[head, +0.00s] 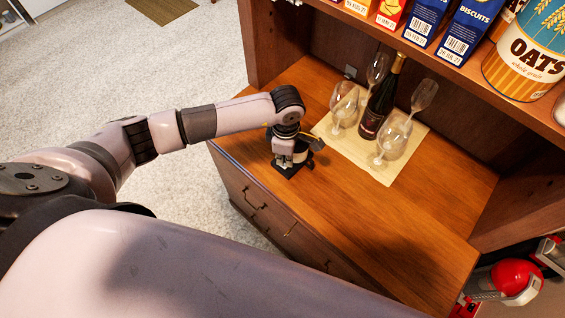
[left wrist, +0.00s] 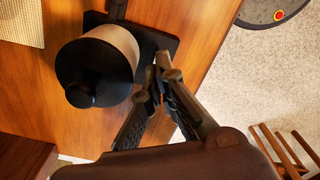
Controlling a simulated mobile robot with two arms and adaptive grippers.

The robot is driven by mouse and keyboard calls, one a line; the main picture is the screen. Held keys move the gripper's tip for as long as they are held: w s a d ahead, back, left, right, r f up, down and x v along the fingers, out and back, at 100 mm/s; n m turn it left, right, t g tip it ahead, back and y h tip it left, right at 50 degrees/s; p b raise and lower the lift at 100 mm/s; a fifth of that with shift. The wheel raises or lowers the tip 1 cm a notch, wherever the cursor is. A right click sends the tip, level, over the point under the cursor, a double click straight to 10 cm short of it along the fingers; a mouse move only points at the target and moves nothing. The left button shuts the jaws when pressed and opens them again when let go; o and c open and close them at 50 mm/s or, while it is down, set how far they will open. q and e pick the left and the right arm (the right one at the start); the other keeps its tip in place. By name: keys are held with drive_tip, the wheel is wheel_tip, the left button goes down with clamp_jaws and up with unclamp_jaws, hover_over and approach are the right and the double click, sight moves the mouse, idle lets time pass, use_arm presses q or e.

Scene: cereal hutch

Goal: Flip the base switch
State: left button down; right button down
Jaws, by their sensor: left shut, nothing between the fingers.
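A small device with a cream body (left wrist: 122,42) and a black domed top (left wrist: 92,75) stands on a flat black base (left wrist: 168,42), which rests on the wooden counter near its front left edge. In the head view the black base (head: 288,171) shows below the end of my left arm. My left gripper (left wrist: 161,72) is shut and empty, with its fingertips close beside the device at the base's edge. I cannot tell whether they touch it. I cannot make out a switch on the base. My right gripper is not in view.
A dark bottle (head: 379,105) and several clear glasses (head: 394,137) stand on a beige mat (head: 353,152) right of the device. Cereal and biscuit boxes and an oats canister (head: 527,52) fill the shelf above. The front right counter (head: 400,225) is clear.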

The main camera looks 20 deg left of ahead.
use_arm(q)
drive_tip(key=shift+f+b, duration=1.1)
drive_tip(key=shift+f, duration=0.1)
idle(0.8)
drive_tip(key=shift+s, duration=0.1)
drive_tip(key=shift+r+p, duration=0.6)
drive_tip(key=shift+r, duration=0.2)
drive_tip(key=shift+r+p, duration=1.55)
drive_tip(key=shift+r, duration=1.2)
